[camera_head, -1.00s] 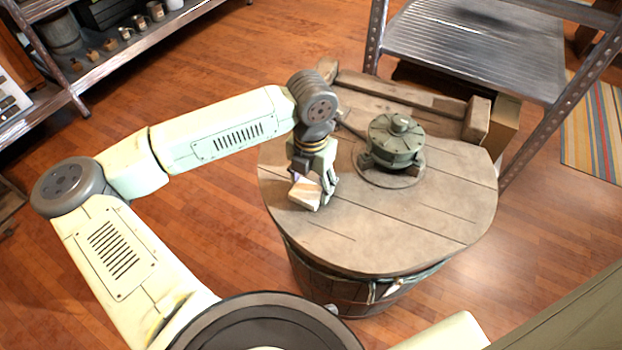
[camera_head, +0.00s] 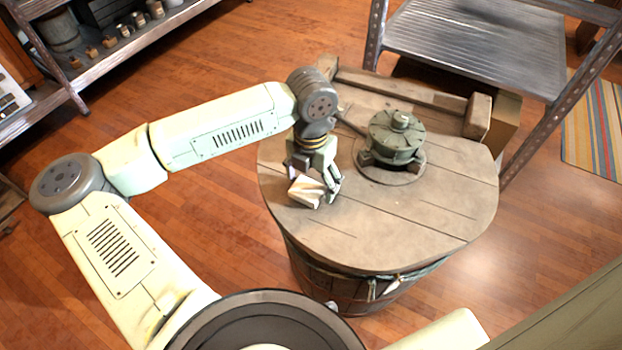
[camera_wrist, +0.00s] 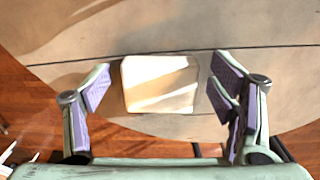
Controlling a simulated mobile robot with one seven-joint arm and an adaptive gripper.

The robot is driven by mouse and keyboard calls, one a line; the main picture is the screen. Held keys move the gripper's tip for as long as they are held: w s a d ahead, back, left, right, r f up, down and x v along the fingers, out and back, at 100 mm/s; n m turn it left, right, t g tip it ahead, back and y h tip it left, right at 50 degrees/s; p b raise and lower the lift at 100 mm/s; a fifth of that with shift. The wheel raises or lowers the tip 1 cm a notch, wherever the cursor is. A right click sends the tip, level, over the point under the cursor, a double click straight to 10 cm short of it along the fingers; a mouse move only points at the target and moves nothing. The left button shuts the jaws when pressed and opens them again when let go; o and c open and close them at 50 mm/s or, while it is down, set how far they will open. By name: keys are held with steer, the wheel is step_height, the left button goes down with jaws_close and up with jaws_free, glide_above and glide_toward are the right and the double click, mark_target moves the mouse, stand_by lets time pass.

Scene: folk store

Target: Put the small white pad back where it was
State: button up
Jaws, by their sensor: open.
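The small white pad (camera_head: 306,191) lies on the wooden barrel top (camera_head: 400,235), near its left edge. In the wrist view the pad (camera_wrist: 160,84) is a pale, rounded rectangle crossed by sunlight and shadow. My gripper (camera_head: 318,198) is low over the barrel top at the pad. In the wrist view my gripper (camera_wrist: 158,92) is open, with a purple-lined finger on each side of the pad. A gap shows between each finger and the pad. The gripper covers part of the pad in the head view.
A green round mechanism (camera_head: 397,140) stands on the barrel top, right of my gripper. A wooden beam (camera_head: 400,92) runs along the back. A metal shelf rack (camera_head: 475,50) stands behind. The front of the barrel top is clear.

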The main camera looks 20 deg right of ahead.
mark_target(311, 183)
steer(key=shift+r+p, duration=0.3)
steer(key=shift+p, duration=0.05)
steer(key=shift+r+b, duration=0.35)
step_height(311, 183, up, 11)
steer(key=b, duration=0.1)
steer(key=shift+b, duration=0.3)
steer(key=shift+s+d, duration=0.1)
